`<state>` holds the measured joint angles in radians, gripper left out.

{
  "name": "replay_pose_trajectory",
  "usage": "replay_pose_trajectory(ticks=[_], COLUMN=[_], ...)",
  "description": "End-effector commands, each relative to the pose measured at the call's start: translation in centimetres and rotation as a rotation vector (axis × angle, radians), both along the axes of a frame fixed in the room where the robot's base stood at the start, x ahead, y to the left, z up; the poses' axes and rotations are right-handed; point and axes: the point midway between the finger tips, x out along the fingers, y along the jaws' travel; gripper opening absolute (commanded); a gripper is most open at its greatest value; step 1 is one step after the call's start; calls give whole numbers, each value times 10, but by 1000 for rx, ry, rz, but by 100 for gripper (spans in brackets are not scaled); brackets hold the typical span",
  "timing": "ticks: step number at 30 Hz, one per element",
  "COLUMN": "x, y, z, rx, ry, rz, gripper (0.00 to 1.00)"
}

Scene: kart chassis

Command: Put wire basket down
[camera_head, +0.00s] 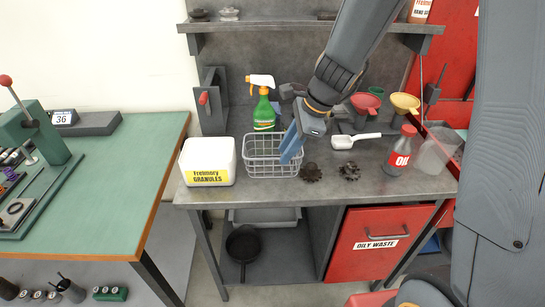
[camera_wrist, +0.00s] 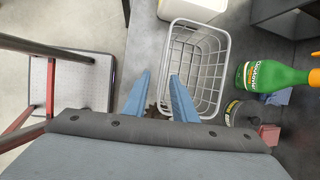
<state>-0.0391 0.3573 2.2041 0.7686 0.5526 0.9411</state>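The wire basket (camera_head: 262,165) is grey and stands upright on the grey workbench (camera_head: 330,196), and looks empty. My gripper (camera_head: 287,160) is at the basket's right end in the head view, with its blue fingers angled down over the rim. In the wrist view the basket (camera_wrist: 222,62) lies just beyond the fingers. My gripper (camera_wrist: 158,73) shows there with its two fingers spread, one outside the near side wall and one over the basket. A gap shows between the fingertips. Whether a finger touches the wire, I cannot tell.
A white granules tub (camera_head: 207,162) stands close left of the basket. A green spray bottle (camera_head: 263,112) stands behind it. Dark gears (camera_head: 311,172), a white scoop (camera_head: 355,140) and an oil bottle (camera_head: 400,152) are to the right. The bench's front strip is clear.

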Motion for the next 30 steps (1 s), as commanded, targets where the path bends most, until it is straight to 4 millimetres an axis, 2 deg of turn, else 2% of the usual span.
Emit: replay_pose_trajectory(ticks=[14,22,30], x=[8,14,15], y=[19,33,35], z=[-34,-63,-70], rx=[12,11,11], ry=[11,11,8], rz=[-24,-24,-25], gripper=[25,25,25])
